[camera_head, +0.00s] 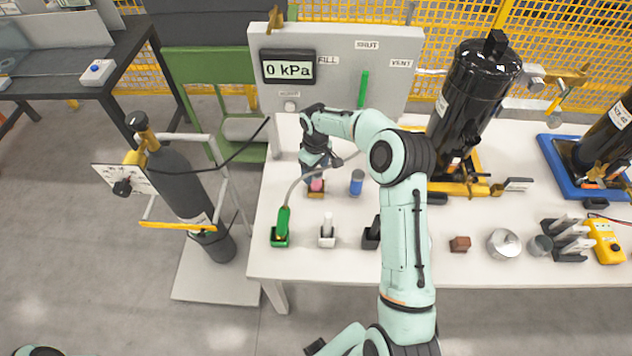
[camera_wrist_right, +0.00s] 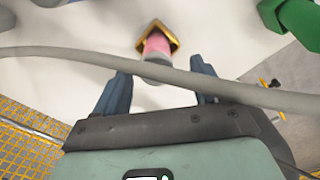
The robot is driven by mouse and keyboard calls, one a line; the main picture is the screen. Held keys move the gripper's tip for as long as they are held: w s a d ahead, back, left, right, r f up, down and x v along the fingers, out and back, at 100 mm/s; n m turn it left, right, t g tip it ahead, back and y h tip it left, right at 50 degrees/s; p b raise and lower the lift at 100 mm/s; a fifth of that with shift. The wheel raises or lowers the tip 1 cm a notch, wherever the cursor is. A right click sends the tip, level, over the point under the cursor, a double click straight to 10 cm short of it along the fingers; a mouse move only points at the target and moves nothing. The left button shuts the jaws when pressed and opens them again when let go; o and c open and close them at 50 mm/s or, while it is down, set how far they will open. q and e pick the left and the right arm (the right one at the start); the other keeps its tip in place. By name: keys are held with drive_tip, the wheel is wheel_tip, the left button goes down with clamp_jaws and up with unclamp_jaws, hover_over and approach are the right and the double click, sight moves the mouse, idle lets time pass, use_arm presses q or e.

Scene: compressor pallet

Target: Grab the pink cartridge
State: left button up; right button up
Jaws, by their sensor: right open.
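The pink cartridge (camera_head: 316,184) stands in a small brown-gold holder (camera_head: 316,194) on the white table, left of a blue cartridge (camera_head: 356,182). My right gripper (camera_head: 317,166) is just above and behind it. In the right wrist view, the pink cartridge (camera_wrist_right: 157,45) with a grey end lies ahead of the open, empty right gripper (camera_wrist_right: 160,80), roughly centred between the fingers. A grey hose (camera_wrist_right: 70,56) crosses in front of the cartridge's near end and hides part of it. I do not see my left gripper.
The hose runs to a green-handled tool (camera_head: 282,222) at the table's left. A white item (camera_head: 327,230) in a holder stands nearby. A gauge panel (camera_head: 345,75) rises behind. A black compressor (camera_head: 472,100) is to the right.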

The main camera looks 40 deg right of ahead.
sight(317, 172)
drive_tip(key=f, duration=0.4)
drive_tip(key=shift+d+f, duration=0.25)
drive_tip(key=shift+c, duration=0.3)
drive_tip(key=c, duration=1.1)
drive_tip(key=shift+c, duration=0.2)
drive_tip(key=shift+r, duration=0.15)
